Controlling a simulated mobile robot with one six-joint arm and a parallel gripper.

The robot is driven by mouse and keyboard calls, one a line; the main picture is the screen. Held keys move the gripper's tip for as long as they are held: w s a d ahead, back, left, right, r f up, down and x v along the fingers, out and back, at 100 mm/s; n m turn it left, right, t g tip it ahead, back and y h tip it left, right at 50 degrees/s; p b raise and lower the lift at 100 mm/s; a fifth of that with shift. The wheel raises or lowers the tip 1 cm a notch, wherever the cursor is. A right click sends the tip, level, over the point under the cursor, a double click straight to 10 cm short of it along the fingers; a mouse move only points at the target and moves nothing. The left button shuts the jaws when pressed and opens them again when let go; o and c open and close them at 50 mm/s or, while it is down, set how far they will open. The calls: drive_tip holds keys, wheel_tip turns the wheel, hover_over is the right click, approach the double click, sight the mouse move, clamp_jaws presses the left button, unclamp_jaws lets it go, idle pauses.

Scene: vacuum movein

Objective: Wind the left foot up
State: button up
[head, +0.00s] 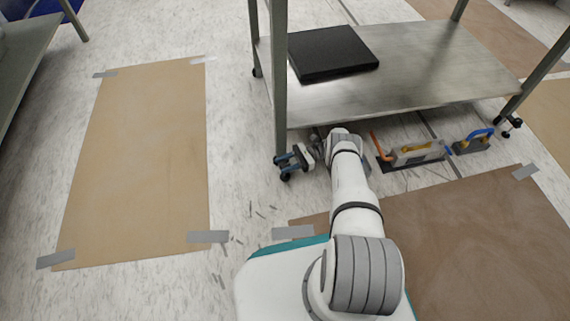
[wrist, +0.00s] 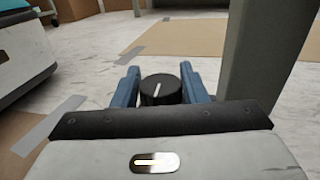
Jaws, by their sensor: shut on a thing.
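The steel table's left leg (head: 279,80) stands upright in the head view. My gripper (head: 284,165) is low by the floor at the base of this leg, with blue fingers. In the wrist view my gripper (wrist: 159,75) is shut on a round black knob (wrist: 160,92), with one finger on each side. The knob has a white line on top, pointing nearly straight away and tilted slightly right. The leg (wrist: 261,50) rises right of the fingers. The fingers hide most of the left foot in the head view.
A black flat slab (head: 333,52) lies on the table's lower shelf (head: 430,65). Tools with orange and blue handles (head: 415,153) lie on the floor under its front edge. The right foot (head: 510,127) shows farther right. Taped brown sheets (head: 140,160) cover parts of the floor.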

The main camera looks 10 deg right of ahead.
idle(0.3)
drive_tip(key=o, duration=1)
drive_tip(key=shift+c, duration=0.2)
drive_tip(key=shift+m+t, duration=0.4)
drive_tip(key=shift+t, duration=0.2)
